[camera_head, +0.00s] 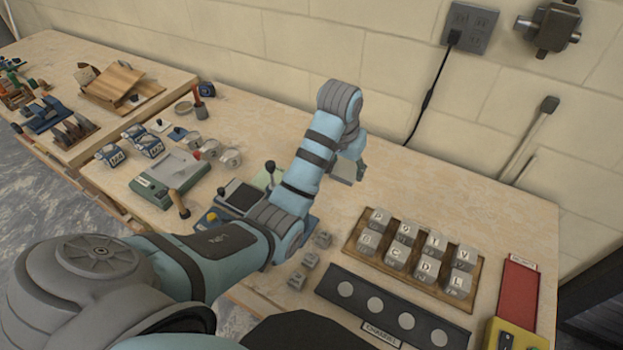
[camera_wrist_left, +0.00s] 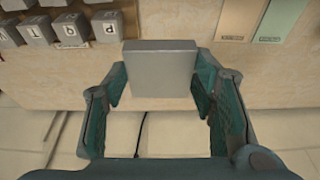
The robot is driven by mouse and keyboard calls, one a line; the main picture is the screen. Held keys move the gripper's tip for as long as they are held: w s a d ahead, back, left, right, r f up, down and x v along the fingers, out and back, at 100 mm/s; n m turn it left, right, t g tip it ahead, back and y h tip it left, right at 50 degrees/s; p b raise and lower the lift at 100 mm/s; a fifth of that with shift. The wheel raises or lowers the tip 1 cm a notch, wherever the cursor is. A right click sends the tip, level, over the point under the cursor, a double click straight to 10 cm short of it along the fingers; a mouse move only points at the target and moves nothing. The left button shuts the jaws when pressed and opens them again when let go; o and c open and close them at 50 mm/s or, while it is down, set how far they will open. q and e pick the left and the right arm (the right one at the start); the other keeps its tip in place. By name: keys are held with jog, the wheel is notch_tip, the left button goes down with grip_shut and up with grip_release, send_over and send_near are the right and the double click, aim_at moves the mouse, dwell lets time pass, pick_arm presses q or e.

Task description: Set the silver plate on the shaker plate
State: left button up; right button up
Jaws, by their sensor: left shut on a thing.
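The silver plate (camera_wrist_left: 160,70) is a square grey block between the fingers of my left gripper (camera_wrist_left: 160,88) in the left wrist view. The gripper is shut on it. In the head view my left gripper (camera_head: 352,168) is over the back of the bench near the wall, and the arm partly hides it. A green machine (camera_head: 170,178) with a pale grey flat top stands further left and looks like the shaker; I cannot tell for sure that its top is the shaker plate. My right gripper is not in view.
Lettered cubes stand on a wooden tray (camera_head: 381,263) to the right of the gripper. A dark strip with round pale discs (camera_head: 328,283) lies in front. Clear jars (camera_head: 229,157) stand beside the green machine. A red panel (camera_head: 519,291) is at the far right.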

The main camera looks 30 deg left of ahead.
aim_at(340, 221)
pick_arm(q)
notch_tip(340, 221, down, 20)
jog(key=b, duration=0.3)
jog(key=shift+f, duration=0.1)
jog(key=shift+f, duration=0.2)
jog(key=o, duration=1.3)
jog(key=shift+r, duration=0.1)
